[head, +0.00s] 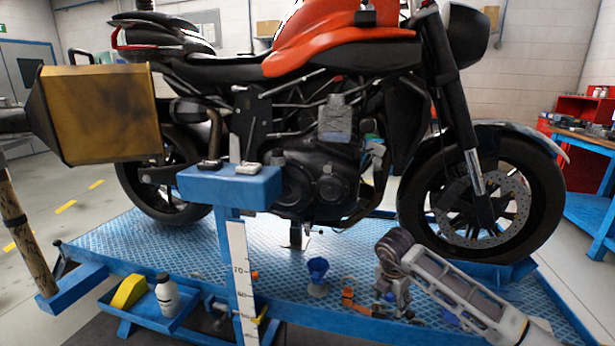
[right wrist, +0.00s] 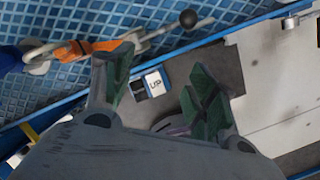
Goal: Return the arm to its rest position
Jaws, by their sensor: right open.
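My right arm (head: 465,290) comes in from the lower right of the head view. Its gripper (head: 393,300) hangs downward over the front edge of the blue lift platform (head: 130,245). In the right wrist view the right gripper (right wrist: 160,62) has its two green-padded fingers spread apart with nothing between them. Beyond the fingers lie a dark grey surface and a small blue and white label or box (right wrist: 152,84). My left gripper does not show in the head view.
An orange motorcycle (head: 335,50) stands on the platform. A blue funnel-like item (head: 317,270) and an orange piece (head: 348,297) are left of the right gripper. A tray (head: 185,310) holds a white bottle (head: 167,295). A brown-yellow box (head: 110,115) is at left.

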